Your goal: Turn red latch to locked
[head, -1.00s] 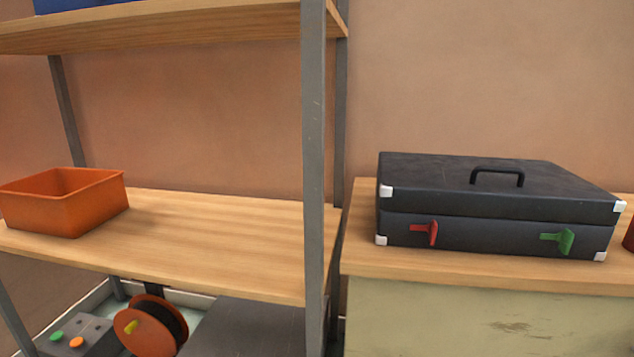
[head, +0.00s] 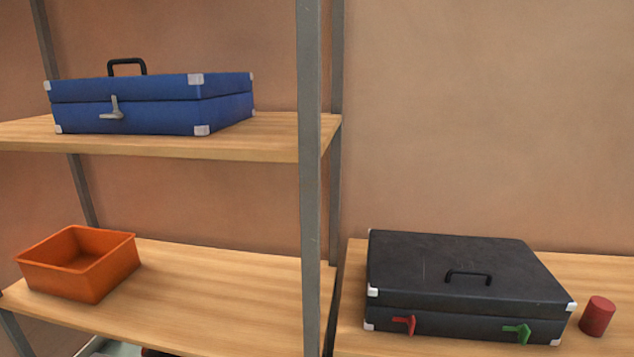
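The red latch (head: 405,324) is on the front face of a closed black case (head: 460,272), near its left end. Its arm points left, roughly level, from a wider red end on the right. A green latch (head: 518,333) is on the same face, near the right end, also pointing left. The case lies flat on a wooden top at the lower right, with pale corner caps and a black handle on its lid. My gripper is not in view.
A grey shelf post (head: 311,180) stands left of the case. A red cylinder (head: 597,316) stands just right of it. On the shelves at left are a blue case (head: 150,104) with a grey latch and an orange bin (head: 80,263). The lower shelf's middle is clear.

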